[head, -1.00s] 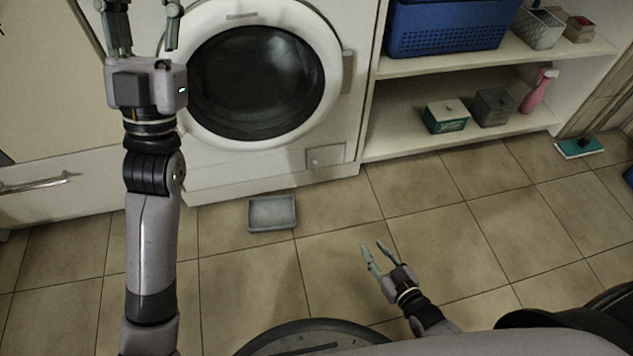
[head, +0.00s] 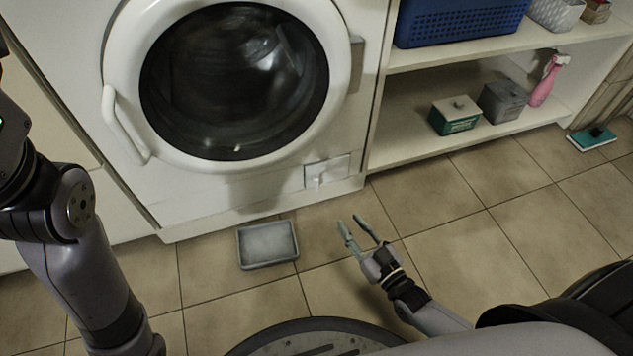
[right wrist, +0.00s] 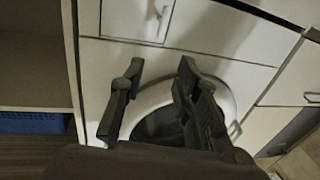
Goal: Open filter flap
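The filter flap (head: 327,172) is a small white square panel with a small knob, low on the right of the white washing machine front (head: 225,178). It looks shut. The flap also shows at the top of the right wrist view (right wrist: 138,18). My right gripper (head: 351,222) is open and empty, below and slightly right of the flap, apart from it. In the right wrist view its two fingers (right wrist: 161,68) are spread with nothing between them. My left arm is at the left edge of the head view; its fingers are out of frame.
A grey tray (head: 267,243) lies on the tiled floor in front of the machine, left of my right gripper. The round door (head: 235,80) is shut. A shelf (head: 480,138) stands right of the machine with a green box (head: 455,115) and a grey box (head: 502,101).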

